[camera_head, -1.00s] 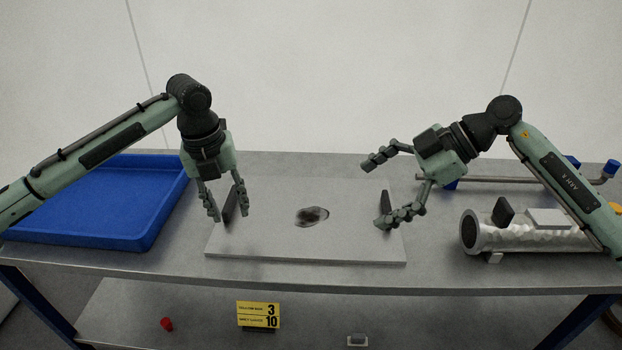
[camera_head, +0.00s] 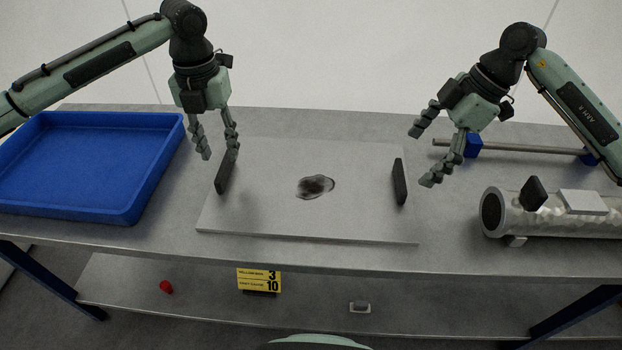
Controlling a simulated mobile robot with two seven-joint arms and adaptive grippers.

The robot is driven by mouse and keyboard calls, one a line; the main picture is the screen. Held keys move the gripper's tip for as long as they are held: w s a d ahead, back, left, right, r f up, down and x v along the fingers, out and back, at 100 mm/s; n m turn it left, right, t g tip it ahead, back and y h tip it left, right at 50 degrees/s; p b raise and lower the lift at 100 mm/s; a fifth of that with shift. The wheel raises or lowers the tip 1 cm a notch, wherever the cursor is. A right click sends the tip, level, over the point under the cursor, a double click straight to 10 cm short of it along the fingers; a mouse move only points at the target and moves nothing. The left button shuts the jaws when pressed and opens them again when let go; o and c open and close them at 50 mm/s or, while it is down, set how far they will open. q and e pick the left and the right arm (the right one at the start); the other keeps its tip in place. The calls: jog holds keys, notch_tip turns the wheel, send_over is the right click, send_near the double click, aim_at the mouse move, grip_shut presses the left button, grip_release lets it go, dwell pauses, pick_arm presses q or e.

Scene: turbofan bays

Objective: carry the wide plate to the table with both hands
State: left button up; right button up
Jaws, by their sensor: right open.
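The wide plate (camera_head: 300,220) lies flat on the bench top. It is pale grey with a dark stain near its middle. A black upright handle stands at each end: the left handle (camera_head: 226,172) and the right handle (camera_head: 400,183). My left gripper (camera_head: 219,157) is open and empty, with its fingertips around the top of the left handle or just above it; I cannot tell whether they touch. My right gripper (camera_head: 422,159) is open and empty, to the right of the right handle and apart from it.
A blue tray (camera_head: 110,214) sits left of the plate. A ribbed metal cylinder (camera_head: 555,218) lies at the right, with a rod on blue supports (camera_head: 520,146) behind it. The lower shelf holds a yellow sign (camera_head: 258,280) and a red object (camera_head: 166,287).

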aim_at(223, 164)
pick_arm(q)
jog(key=shift+f, duration=2.6)
pick_arm(e)
jog(key=shift+x, duration=2.6)
pick_arm(q)
jog(key=shift+c, duration=0.5)
pick_arm(e)
jog(key=shift+c, duration=0.5)
pick_arm(q)
jog(key=c, duration=0.7)
pick_arm(e)
jog(key=c, duration=0.7)
pick_arm(q)
grip_shut()
pick_arm(e)
jog(key=shift+w, duration=0.1)
jog(key=c, duration=0.9)
pick_arm(q)
jog(key=shift+w, duration=0.1)
pick_arm(e)
jog(key=shift+r, duration=0.1)
